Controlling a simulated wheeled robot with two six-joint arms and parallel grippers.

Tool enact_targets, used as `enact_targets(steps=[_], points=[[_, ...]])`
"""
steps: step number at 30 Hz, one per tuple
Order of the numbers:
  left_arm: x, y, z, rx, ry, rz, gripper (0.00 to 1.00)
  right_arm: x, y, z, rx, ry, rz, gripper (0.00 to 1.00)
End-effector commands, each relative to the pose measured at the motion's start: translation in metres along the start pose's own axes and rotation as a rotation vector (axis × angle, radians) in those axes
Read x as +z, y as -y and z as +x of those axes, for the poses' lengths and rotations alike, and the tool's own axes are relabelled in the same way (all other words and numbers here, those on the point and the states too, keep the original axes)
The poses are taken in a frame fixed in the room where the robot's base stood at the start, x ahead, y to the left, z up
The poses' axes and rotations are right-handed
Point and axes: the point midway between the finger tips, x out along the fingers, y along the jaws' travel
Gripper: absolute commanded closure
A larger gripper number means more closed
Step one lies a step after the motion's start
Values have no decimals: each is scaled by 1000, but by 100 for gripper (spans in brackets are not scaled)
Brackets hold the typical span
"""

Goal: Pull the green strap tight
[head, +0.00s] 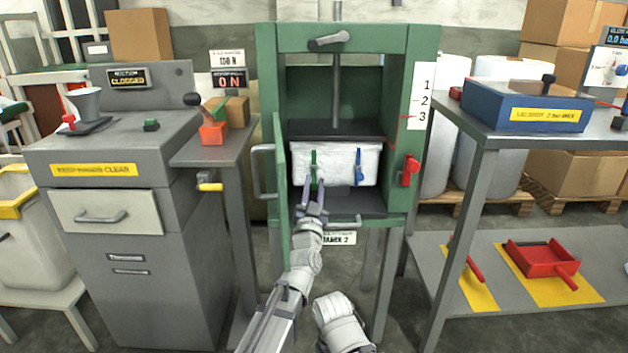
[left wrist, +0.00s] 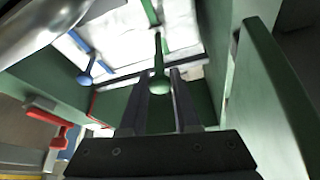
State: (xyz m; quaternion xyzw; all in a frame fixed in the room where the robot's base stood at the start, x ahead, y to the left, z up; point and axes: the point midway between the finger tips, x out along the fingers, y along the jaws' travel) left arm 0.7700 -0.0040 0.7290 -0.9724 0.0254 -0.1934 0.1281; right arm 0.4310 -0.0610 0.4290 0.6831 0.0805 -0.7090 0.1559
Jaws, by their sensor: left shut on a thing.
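The green strap (head: 314,160) hangs down the front of a white bale (head: 337,160) inside the green press. Its green pull end (left wrist: 160,82) shows in the left wrist view between the fingers. My left gripper (head: 314,188) reaches into the press opening and is shut on the green strap's end. The fingers (left wrist: 160,85) stand on either side of it in the left wrist view. A blue strap (head: 359,168) hangs on the bale to the right, apart from the gripper. It also shows in the left wrist view (left wrist: 92,65). My right gripper is not seen.
The press door (head: 281,190) stands open on the left of the opening. A red lever (head: 410,170) is on the right post. A grey side table (head: 220,145) is at left and a workbench (head: 480,135) at right.

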Motion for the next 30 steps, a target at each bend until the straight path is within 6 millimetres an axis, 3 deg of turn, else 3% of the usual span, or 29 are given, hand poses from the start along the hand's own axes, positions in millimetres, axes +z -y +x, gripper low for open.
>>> enact_targets(steps=[8,9,16,25,30], points=[[-2,0,-4,0,0,-1,100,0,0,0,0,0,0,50],[-2,0,-4,0,0,-1,66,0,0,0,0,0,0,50],[-1,0,-3,0,0,-1,41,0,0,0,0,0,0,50],[-1,0,-4,0,0,-1,38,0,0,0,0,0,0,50],[0,0,-15,0,0,-1,38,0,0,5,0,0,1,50]])
